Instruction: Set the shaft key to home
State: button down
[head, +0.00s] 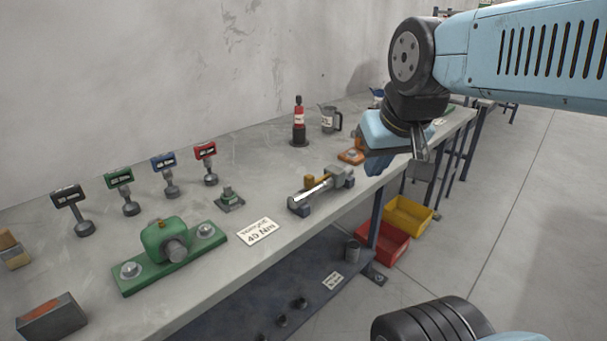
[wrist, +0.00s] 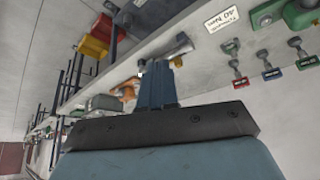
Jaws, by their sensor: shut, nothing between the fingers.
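A green housing (head: 165,241) on a green bolted base plate (head: 140,272) stands at the front left of the bench, with a round grey shaft end (head: 177,248) facing the front. No key is clearly readable on the shaft, and no home mark can be made out. Part of the green unit shows at the top right of the wrist view (wrist: 301,14). My gripper (head: 373,168) is in the air near the bench's right part, well right of the green unit. In the wrist view its fingers (wrist: 157,68) are together and hold nothing.
Several coloured-handle tools (head: 119,180) stand behind the green unit. A white "40 Nm" card (head: 258,231) lies between. A red-banded bottle (head: 299,118) and jug (head: 328,119) stand farther back. Yellow (head: 408,214) and red (head: 382,243) bins sit below.

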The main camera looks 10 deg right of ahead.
jog(key=c, duration=1.8)
grip_release()
jog(key=shift+o, duration=0.8)
jog(key=shift+w+r, duration=0.1)
jog(key=shift+w, duration=0.05)
jog(key=o, duration=0.7)
jog(key=w+n, duration=0.1)
jog(key=w, duration=0.3)
jog(key=w+a+g, duration=0.1)
jog(key=w, duration=0.3)
jog(key=w+r+n+g, duration=0.1)
jog(key=w, duration=0.3)
jog(key=shift+a+n, duration=0.25)
jog(key=shift+n, duration=0.05)
jog(key=n+g, duration=0.4)
send_over(309, 176)
notch_tip(309, 176, down, 7)
notch_tip(309, 176, down, 14)
jog(key=shift+r, duration=0.1)
grip_shut()
jog(key=shift+w, duration=0.1)
